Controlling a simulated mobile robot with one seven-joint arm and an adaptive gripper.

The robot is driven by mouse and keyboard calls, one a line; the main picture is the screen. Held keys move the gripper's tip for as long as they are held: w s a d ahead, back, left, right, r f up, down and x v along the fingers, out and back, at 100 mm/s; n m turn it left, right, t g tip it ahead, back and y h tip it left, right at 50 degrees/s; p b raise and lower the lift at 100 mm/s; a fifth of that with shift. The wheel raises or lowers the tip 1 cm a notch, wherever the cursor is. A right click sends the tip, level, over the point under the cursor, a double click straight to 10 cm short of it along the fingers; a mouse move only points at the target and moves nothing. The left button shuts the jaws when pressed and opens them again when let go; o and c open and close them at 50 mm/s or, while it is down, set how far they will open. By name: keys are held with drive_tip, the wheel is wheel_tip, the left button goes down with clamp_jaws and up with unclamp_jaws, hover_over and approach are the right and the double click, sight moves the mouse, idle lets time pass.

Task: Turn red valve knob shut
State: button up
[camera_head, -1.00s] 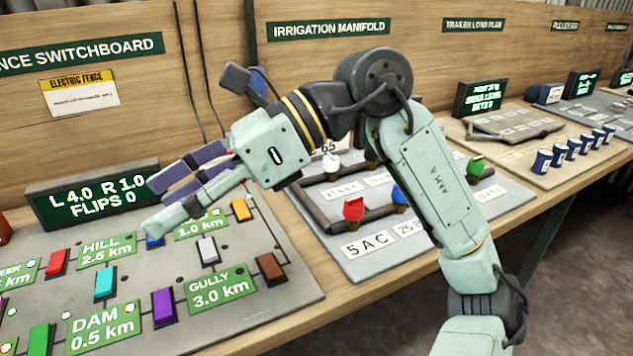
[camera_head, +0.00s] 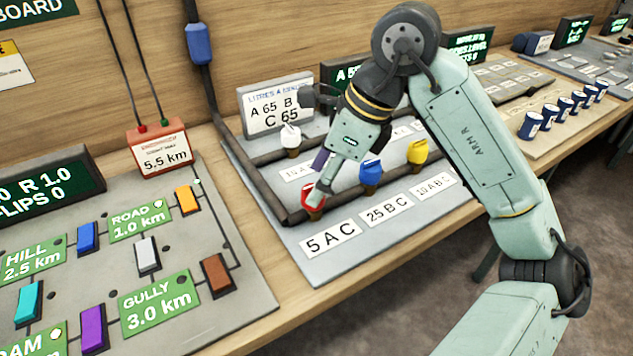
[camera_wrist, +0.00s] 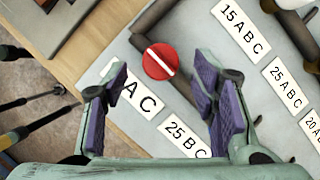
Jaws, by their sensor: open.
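The red valve knob (camera_head: 313,203) is on the near left corner of the grey manifold panel (camera_head: 340,262), behind the "5 A C" label. In the wrist view the round red knob (camera_wrist: 161,62) has a white stripe running diagonally across its top. My gripper (camera_head: 319,178) is open above the red knob and partly hides it. In the wrist view its purple-padded fingers (camera_wrist: 164,90) stand apart on either side, with the knob between them but farther forward. I cannot tell whether a finger touches the knob.
A blue knob (camera_head: 371,172), a yellow knob (camera_head: 418,151) and a white knob (camera_head: 291,138) share the panel. Dark pipes run between them. The fence switchboard (camera_head: 235,305) lies to the left, with an orange 5.5 km box (camera_head: 162,152) at its back.

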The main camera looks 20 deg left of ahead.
drive_tip(key=shift+x, duration=1.45)
drive_tip(key=shift+c, duration=0.3)
drive_tip(key=c, duration=1.1)
